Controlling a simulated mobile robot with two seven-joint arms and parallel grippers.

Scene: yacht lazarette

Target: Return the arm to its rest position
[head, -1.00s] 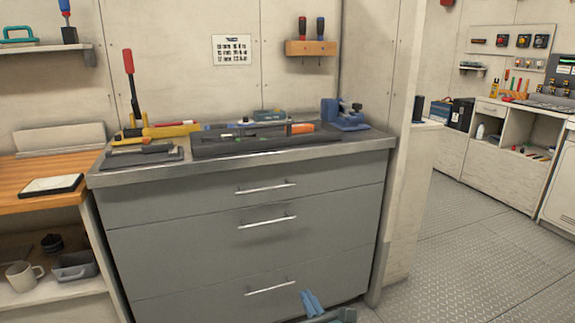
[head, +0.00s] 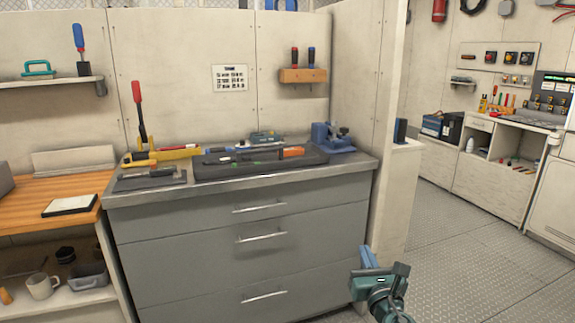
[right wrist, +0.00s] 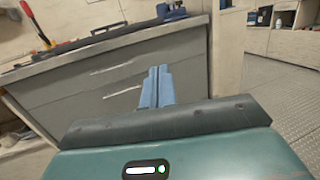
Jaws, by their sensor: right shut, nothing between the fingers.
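My right gripper (head: 368,256) is at the lower right of the head view, in front of the grey drawer cabinet (head: 245,235). Its blue fingers are together and empty, as the right wrist view also shows (right wrist: 157,87). The gripper is apart from the cabinet, with its fingers pointing towards it. The three cabinet drawers are shut. My left gripper is not in view.
On the cabinet top lie a dark tray (head: 215,172) with tools, a yellow tool (head: 175,154) and a blue vise (head: 330,138). A wooden bench (head: 85,190) stands at left. Open metal floor (head: 470,255) lies at right.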

